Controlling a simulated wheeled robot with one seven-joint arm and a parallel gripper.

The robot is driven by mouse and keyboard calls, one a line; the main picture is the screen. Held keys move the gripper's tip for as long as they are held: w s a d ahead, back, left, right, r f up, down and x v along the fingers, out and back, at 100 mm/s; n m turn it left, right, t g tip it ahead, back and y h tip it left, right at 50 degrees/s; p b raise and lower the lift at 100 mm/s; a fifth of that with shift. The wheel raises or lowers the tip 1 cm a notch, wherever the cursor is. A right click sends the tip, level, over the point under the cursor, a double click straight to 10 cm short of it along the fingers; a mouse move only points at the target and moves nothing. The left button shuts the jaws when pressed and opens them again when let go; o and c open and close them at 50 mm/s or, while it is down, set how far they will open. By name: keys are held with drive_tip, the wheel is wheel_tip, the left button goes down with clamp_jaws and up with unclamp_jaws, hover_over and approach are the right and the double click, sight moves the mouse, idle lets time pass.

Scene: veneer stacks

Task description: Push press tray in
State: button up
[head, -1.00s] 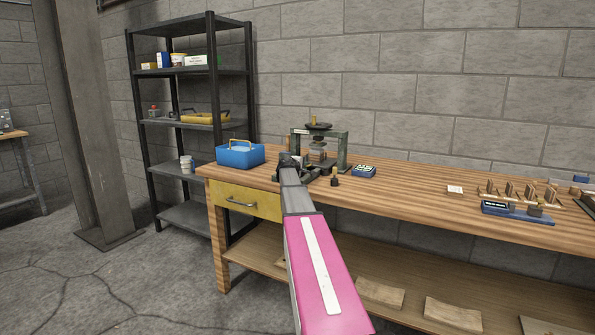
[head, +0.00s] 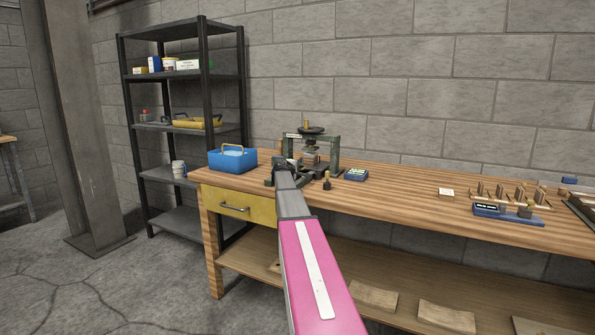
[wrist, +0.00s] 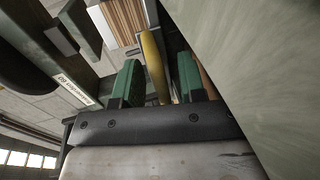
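The press (head: 334,152), a dark green frame with a brass-topped screw, stands on the wooden bench behind my gripper. Flat plates (head: 311,158) show inside its opening. I cannot make out the press tray clearly; my gripper and wrist cover the press's lower left front. My gripper (head: 283,164) is at that front corner. In the wrist view, the two green fingertips of my gripper (wrist: 158,82) stand apart. A yellow, rounded bar (wrist: 154,62) shows between them, with narrow gaps beside it. I cannot tell whether it is a tray handle.
A blue caddy (head: 232,159) stands left of the press. A small black piece with a brass knob (head: 327,184) and a blue meter (head: 355,175) are to the right. Veneer pieces in a rack (head: 510,193) stand farther right. The bench (head: 410,195) between is mostly clear.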

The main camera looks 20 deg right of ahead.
drive_tip(key=shift+s+a, duration=0.1)
drive_tip(key=v, duration=1)
drive_tip(key=shift+s+a+r, duration=0.1)
drive_tip(key=shift+s+a, duration=0.05)
drive_tip(key=shift+a, duration=0.05)
